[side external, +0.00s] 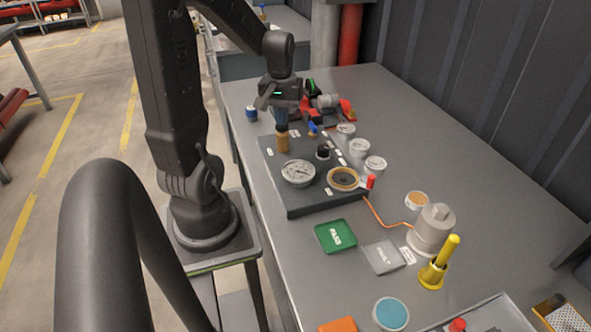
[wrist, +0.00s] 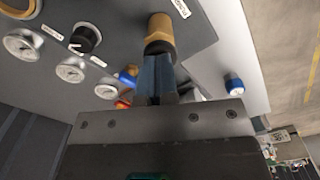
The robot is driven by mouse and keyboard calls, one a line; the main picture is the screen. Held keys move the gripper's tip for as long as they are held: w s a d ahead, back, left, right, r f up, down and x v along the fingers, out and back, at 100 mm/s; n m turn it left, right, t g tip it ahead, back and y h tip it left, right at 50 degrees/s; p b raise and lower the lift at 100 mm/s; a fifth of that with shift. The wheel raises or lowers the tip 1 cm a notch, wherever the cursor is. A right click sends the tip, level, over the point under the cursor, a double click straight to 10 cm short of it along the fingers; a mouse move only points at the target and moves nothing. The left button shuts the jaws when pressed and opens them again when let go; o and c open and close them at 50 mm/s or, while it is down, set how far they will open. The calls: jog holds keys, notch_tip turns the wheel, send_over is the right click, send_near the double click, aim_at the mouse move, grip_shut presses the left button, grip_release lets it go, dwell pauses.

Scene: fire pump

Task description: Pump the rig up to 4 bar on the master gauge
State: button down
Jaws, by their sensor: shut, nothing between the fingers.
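The rig is a dark panel (side external: 300,203) on the grey bench. A tan pump knob (side external: 282,144) stands at its left back corner; it also shows in the wrist view (wrist: 160,26), beside a label. My gripper (side external: 282,127) is shut and empty, pointing down with its blue fingertips right at the knob's top. In the wrist view the fingertips (wrist: 157,58) meet the dark end of the knob; I cannot tell whether they touch. The large round gauge (side external: 298,173), likely the master gauge, lies at the panel's front left; its reading is too small to make out.
Three small gauges (side external: 359,147) line the panel's right side. A black knob (side external: 323,152), a blue lever (side external: 314,129) and a brass ring (side external: 343,179) are close by. Red fittings (side external: 347,110) lie behind. A green PASS tray (side external: 335,236) and grey tray (side external: 383,257) sit in front.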

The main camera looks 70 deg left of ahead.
jog(key=shift+r, duration=1.85)
notch_tip(320, 180, up, 7)
dwell(0.3)
jog(key=s+d+m+t, duration=0.1)
jog(key=d+m+t, duration=0.4)
jog(key=d+m, duration=0.7)
jog(key=d, duration=1.2)
jog(key=shift+s+d+r+t, duration=0.2)
jog(key=shift+s+d+t, duration=0.1)
jog(key=shift+s, duration=0.1)
dwell(2.6)
